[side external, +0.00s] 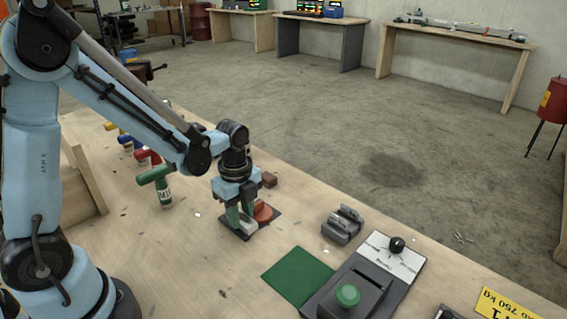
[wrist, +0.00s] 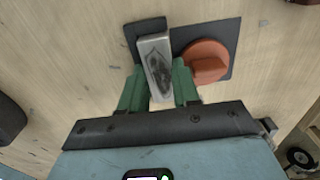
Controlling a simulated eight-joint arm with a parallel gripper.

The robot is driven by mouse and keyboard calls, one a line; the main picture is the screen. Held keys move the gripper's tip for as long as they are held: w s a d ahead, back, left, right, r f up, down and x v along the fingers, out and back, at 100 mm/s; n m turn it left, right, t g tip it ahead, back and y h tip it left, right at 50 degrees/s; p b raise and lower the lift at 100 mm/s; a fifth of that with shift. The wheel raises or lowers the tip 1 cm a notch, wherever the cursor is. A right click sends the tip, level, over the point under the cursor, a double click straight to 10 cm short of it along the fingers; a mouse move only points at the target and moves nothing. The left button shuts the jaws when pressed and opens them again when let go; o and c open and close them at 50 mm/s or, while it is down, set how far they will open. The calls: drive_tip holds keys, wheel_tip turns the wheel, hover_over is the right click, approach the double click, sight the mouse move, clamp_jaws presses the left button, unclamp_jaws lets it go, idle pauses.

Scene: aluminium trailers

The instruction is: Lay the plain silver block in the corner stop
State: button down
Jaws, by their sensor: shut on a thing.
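My gripper (side external: 238,216) points down at a dark flat plate on the wooden bench. In the wrist view my gripper (wrist: 160,82) has its green fingers shut on the silver block (wrist: 155,62), one on each side. The block has a dark mark on its top face and lies slightly tilted in the picture. Its far end is over or on the dark plate (wrist: 219,32), beside an orange round knob (wrist: 206,62). A dark raised strip (wrist: 146,27) lies by its far left corner; this looks like the corner stop. I cannot tell whether the block touches it.
A small brown-red block (side external: 269,180) lies behind the plate. A grey metal fixture (side external: 343,224), a green mat (side external: 297,276) and a control box with a green button (side external: 348,295) are to the right.

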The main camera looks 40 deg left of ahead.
sight(242, 216)
drive_tip(key=shift+w+f, duration=0.1)
drive_tip(key=shift+f, duration=0.6)
drive_tip(key=c, duration=0.8)
unclamp_jaws()
drive_tip(key=shift+c, duration=0.2)
drive_tip(key=shift+o, duration=0.4)
drive_tip(key=shift+r, duration=4.7)
drive_tip(key=s+r+n+t, duration=0.2)
drive_tip(key=n+t, duration=0.1)
drive_tip(key=n, duration=0.6)
drive_tip(key=s+d+r+n+t, duration=0.1)
drive_tip(key=s+r+n+t, duration=0.2)
drive_tip(key=n, duration=0.6)
drive_tip(key=shift+d+t, duration=0.3)
drive_tip(key=shift+t, duration=0.3)
